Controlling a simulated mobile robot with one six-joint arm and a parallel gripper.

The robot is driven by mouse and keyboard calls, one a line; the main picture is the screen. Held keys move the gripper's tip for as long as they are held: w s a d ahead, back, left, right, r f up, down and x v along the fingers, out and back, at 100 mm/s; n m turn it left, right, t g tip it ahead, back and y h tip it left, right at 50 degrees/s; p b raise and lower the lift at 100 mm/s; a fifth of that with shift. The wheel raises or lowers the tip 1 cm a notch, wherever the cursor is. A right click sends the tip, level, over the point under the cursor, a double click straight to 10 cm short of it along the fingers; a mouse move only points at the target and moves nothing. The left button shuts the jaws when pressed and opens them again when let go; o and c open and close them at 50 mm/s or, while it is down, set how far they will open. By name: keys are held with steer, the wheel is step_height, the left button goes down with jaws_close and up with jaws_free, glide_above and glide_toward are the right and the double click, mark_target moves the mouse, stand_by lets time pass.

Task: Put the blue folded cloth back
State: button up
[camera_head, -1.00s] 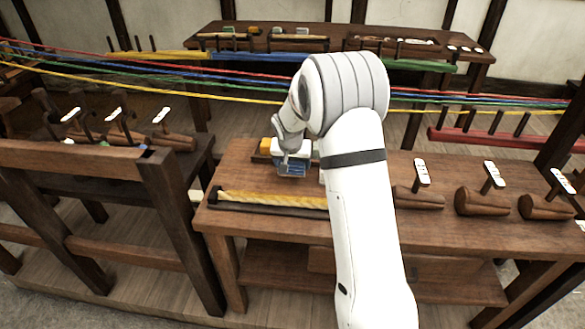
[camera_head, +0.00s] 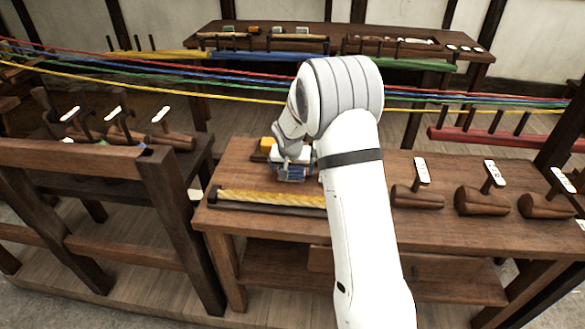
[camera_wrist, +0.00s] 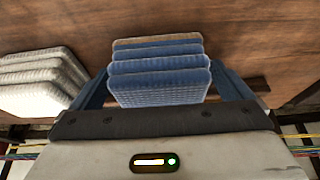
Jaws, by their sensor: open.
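The blue folded cloth (camera_wrist: 160,75) is a stack of blue layers with a tan layer at its far edge. It lies between the two open fingers of my gripper (camera_wrist: 165,85) in the wrist view. A finger stands at each side of it, and I cannot tell whether either touches it. In the head view my gripper (camera_head: 291,170) is low over the wooden bench (camera_head: 250,225), with a bit of the blue cloth (camera_head: 290,173) showing under it. My arm hides part of the bench behind it.
A pale folded cloth (camera_wrist: 40,80) lies left of the blue one in the wrist view. A yellow block-like item (camera_head: 268,142) sits behind my gripper. A yellow rope (camera_head: 270,198) in a dark holder lies in front. Coloured ropes stretch behind.

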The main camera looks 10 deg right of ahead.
steer(key=shift+r, duration=0.55)
steer(key=v, duration=1.1)
steer(key=s+r+n+g, duration=0.1)
steer(key=s+r, duration=0.1)
steer(key=s, duration=1.5)
steer(key=s+d+r+n+g+y, duration=0.1)
steer(key=s+r+n, duration=0.1)
steer(key=s, duration=1.5)
steer(key=shift+d+r+n, duration=0.2)
steer(key=shift+r+n, duration=0.1)
steer(key=shift+r, duration=0.55)
steer(key=p+v, duration=0.2)
steer(key=v, duration=0.1)
steer(key=p+v, duration=0.1)
steer(key=p, duration=0.1)
steer(key=shift+w+r, duration=0.25)
steer(key=shift+w, duration=0.05)
